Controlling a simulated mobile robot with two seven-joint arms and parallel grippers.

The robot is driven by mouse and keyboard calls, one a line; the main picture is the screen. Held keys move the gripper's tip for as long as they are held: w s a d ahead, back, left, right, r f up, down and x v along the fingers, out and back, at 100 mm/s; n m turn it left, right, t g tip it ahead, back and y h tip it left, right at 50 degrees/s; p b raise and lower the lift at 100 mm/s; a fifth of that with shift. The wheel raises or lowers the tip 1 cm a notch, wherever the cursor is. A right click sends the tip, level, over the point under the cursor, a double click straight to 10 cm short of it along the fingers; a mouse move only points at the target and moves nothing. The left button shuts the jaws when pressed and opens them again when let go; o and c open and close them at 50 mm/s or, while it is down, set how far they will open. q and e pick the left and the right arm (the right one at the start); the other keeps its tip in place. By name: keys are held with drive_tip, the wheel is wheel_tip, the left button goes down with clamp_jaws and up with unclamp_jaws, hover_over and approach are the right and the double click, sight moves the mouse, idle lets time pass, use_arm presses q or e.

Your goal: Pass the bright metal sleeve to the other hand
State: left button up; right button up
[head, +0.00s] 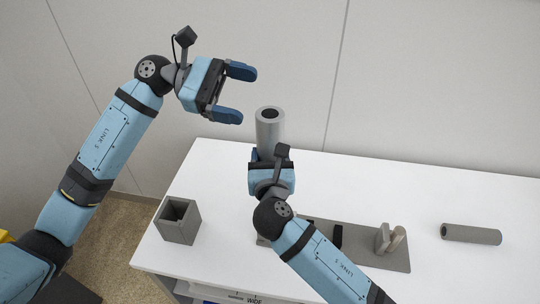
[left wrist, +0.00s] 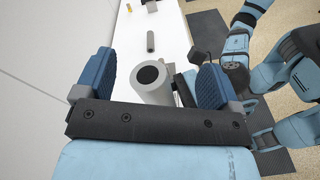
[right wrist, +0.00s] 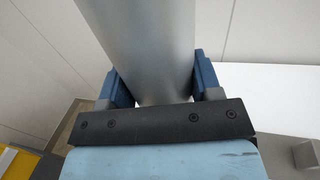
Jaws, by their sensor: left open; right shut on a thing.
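The bright metal sleeve (head: 270,130) is a light grey hollow tube, held upright above the table. My right gripper (head: 268,158) is shut on its lower part. The right wrist view shows the sleeve (right wrist: 150,45) between the two blue fingers (right wrist: 158,88). My left gripper (head: 240,94) is open and empty, up and to the left of the sleeve's top. In the left wrist view the sleeve (left wrist: 152,88) with its dark bore shows beyond and between the open fingers (left wrist: 155,75), not touching them as far as I can see.
A square hollow grey box (head: 178,222) stands at the table's left. A darker grey tube (head: 471,234) lies at the right. A grey base plate (head: 365,256) with upright parts (head: 390,239) lies partly under my right arm. The white table (head: 480,190) is clear at the back right.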

use_arm(q)
drive_tip(key=s+a+f+m+t+y, duration=0.2)
drive_tip(key=a+f+m+t, duration=0.3)
drive_tip(key=f+m+t, duration=0.9)
drive_tip(key=s+a+f+m+t+y, duration=0.1)
drive_tip(key=a+f+m+t+y, duration=0.35)
drive_tip(key=m, duration=1.45)
drive_tip(key=s+f+n+g+y, duration=0.2)
drive_tip(key=s+f+n+y, duration=0.1)
drive_tip(key=s+f+n, duration=0.6)
drive_tip(key=s+f+n+g+y, duration=0.3)
drive_tip(key=s+f+n, duration=0.6)
drive_tip(key=f, duration=0.9)
drive_tip(key=shift+s+a+g+y, duration=0.2)
drive_tip(key=shift+s+g+y, duration=0.25)
drive_tip(key=shift+s, duration=0.6)
